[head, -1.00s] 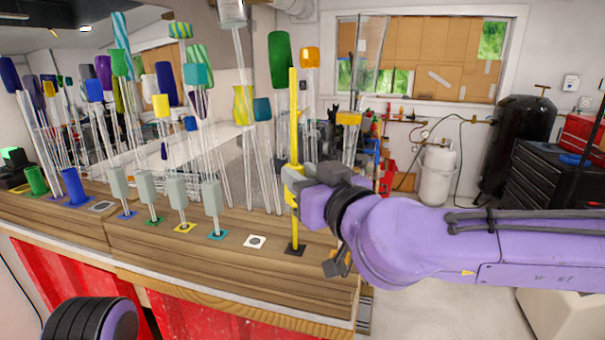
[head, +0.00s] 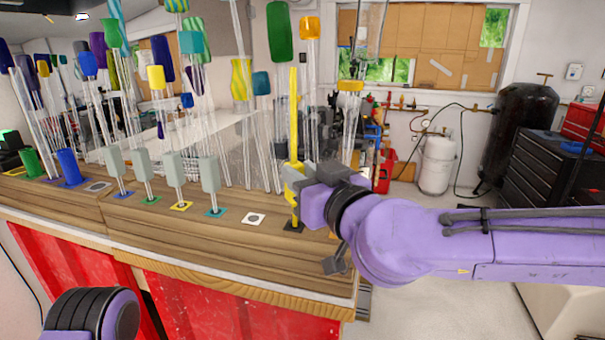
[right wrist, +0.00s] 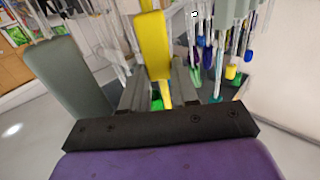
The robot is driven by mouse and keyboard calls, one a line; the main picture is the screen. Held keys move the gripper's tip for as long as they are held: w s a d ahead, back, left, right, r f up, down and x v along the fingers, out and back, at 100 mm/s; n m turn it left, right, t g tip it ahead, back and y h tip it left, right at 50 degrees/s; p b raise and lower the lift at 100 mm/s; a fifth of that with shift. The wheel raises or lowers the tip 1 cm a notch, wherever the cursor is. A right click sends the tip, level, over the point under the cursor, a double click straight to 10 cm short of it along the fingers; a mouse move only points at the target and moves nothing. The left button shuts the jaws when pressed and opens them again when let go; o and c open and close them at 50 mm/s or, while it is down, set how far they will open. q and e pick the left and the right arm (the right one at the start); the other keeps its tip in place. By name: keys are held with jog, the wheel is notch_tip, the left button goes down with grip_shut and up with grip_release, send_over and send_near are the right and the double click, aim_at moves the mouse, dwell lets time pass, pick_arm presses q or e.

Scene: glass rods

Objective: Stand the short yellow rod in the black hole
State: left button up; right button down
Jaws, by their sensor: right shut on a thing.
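The yellow rod (head: 293,105) stands upright in the head view. It also shows in the right wrist view (right wrist: 154,48). My right gripper (head: 292,181) is shut on its lower part, and its grey fingers also show in the right wrist view (right wrist: 162,92). The rod's lower end meets the black square with the hole (head: 289,228) near the bench's front right. The rod hides most of the opening, so I cannot tell how deep the end sits. My left gripper is outside the picture.
The wooden bench (head: 200,243) has a row of coloured squares with grey-topped rods to the left. A bare white-edged hole (head: 253,219) is just left of the black one. Several tall glass rods with coloured ends stand closely behind.

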jog(key=shift+f, duration=0.3)
dwell(0.4)
jog(key=c, duration=0.8)
grip_release()
